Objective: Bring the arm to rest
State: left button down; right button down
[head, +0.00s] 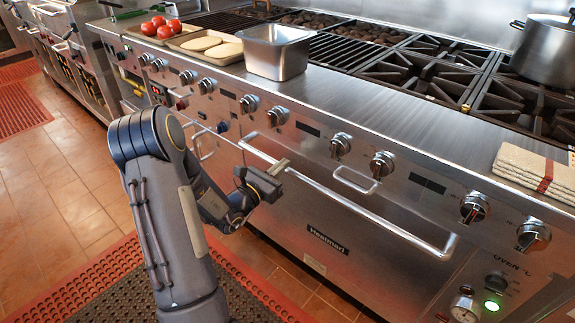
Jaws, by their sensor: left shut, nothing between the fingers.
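My left arm comes up from the bottom left, bent at the elbow, in front of the steel range. Its gripper (279,168) is shut and empty. The fingertips show in front of the range's front panel, close to the long oven door handle (345,203); I cannot tell whether they touch it. My right gripper is not in view.
The range counter holds a tray of tomatoes (161,28), a tray with pale flat rounds (205,44), a steel pan (275,51), a pot (545,50) and a folded towel (538,172). Control knobs (341,145) stick out along the front. Floor at left is clear.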

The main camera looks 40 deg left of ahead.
pick_arm(q)
jog(key=s+a, duration=0.1)
jog(key=s, duration=0.7)
jog(key=shift+s+f+p, duration=0.2)
jog(key=shift+s+p, duration=0.15)
jog(key=shift+s, duration=0.05)
jog(key=shift+r, duration=0.1)
jog(key=s+d+r+m+g+h, duration=0.35)
jog(key=d+r+m+h, duration=0.2)
jog(key=d+m, duration=0.35)
jog(key=s+d+r+m+g+h, duration=0.2)
jog(key=d+r+m+g+h, duration=0.4)
jog(key=d, duration=0.5)
jog(key=s+d+f+m+g+y, duration=0.2)
jog(key=s+f+m+g+y, duration=0.1)
jog(key=s+m, duration=0.35)
jog(key=s+d+f+m+g+y, duration=0.2)
jog(key=s+f+m+g+y, duration=0.1)
jog(key=s+m, duration=0.4)
jog(key=a+r+m+t+y+p, duration=0.1)
jog(key=a+r+m+p, duration=0.1)
jog(key=r+p, duration=0.9)
jog(key=a+r+m+t+y+p, duration=0.1)
jog(key=a+r+m+y+p, duration=0.1)
jog(key=r+p, duration=0.9)
jog(key=shift+w+r+m+p, duration=0.3)
jog(key=shift+r+m, duration=0.05)
jog(key=shift+r, duration=0.25)
